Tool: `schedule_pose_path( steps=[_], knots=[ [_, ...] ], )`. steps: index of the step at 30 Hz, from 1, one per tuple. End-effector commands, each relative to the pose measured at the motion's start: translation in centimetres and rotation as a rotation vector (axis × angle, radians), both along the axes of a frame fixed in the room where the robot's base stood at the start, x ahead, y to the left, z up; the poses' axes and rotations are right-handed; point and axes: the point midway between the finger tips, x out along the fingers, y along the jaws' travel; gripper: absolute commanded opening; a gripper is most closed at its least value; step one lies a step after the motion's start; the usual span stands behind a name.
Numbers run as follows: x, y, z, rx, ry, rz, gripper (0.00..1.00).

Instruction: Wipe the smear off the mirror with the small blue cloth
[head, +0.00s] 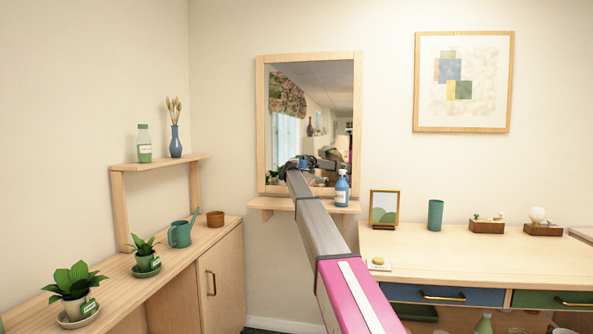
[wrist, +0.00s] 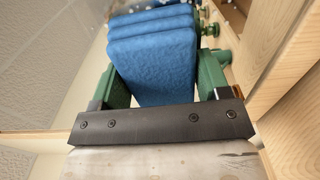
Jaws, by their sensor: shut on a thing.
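The mirror (head: 285,75) hangs on the wall in a pale wooden frame, above a small shelf. My arm reaches forward to its lower left part, and my gripper (head: 298,164) is in front of the glass there. In the wrist view my gripper's green fingers (wrist: 160,62) are shut on the small blue cloth (wrist: 152,75), which looks folded in layers. I cannot tell whether the cloth touches the glass. Pale specks show at the top of the wrist view; I cannot tell whether they are the smear. No smear is clear in the head view.
A blue spray bottle (head: 342,189) stands on the mirror shelf (head: 272,203), just right of my arm. A gold picture frame (head: 384,208) and a green cup (head: 435,215) stand on the desk (head: 480,255) at right. A plant-topped cabinet (head: 215,240) is at left.

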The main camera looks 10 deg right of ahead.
Motion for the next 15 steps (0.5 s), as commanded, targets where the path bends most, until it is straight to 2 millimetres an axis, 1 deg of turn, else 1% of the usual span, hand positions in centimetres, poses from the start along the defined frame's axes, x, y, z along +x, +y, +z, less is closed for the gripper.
schedule_pose_path(
  steps=[15],
  knots=[
    [-1.3,-3.2,0.0,0.000,0.000,-0.001,0.51]
  ],
)
